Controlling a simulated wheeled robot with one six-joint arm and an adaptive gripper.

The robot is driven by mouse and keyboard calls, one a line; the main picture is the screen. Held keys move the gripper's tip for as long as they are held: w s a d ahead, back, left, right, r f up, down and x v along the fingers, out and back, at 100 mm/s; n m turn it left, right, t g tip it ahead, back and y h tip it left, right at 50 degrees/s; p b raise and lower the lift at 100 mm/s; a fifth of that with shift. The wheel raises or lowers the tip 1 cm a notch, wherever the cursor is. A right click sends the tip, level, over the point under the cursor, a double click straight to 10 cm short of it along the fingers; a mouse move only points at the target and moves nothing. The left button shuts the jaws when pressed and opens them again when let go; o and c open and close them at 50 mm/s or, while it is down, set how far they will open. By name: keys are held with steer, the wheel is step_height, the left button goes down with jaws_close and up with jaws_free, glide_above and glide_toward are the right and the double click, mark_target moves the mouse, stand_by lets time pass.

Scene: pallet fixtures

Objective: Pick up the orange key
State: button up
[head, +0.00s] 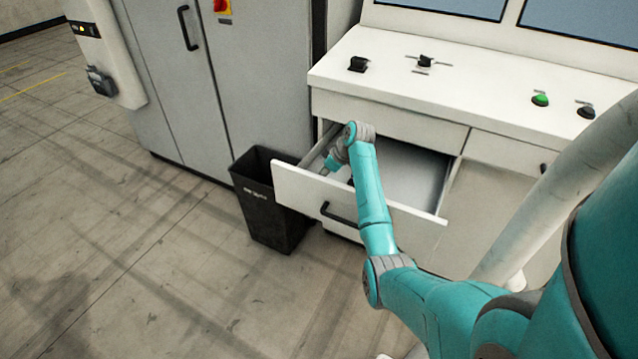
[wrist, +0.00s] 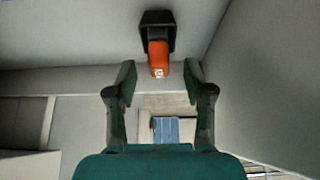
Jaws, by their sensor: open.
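The orange key (wrist: 158,58) shows in the wrist view at top centre, with a black head or holder (wrist: 157,22) at its upper end. It lies just beyond and between the fingertips of my gripper (wrist: 159,80). My gripper is open, with one finger on each side and nothing held between them. In the head view my arm reaches into the open drawer (head: 290,190) of the white console. The key cannot be made out in the head view, and the gripper is mostly hidden there by the arm and drawer.
The drawer's front panel and side walls surround my wrist. A black bin (head: 268,205) stands left of the drawer. The console top (head: 460,85) above carries several knobs and a green button (head: 540,99). Grey cabinets (head: 240,80) stand behind the bin. Open floor lies at left.

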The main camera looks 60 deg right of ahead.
steer(key=shift+x, duration=1.4)
jaws_close()
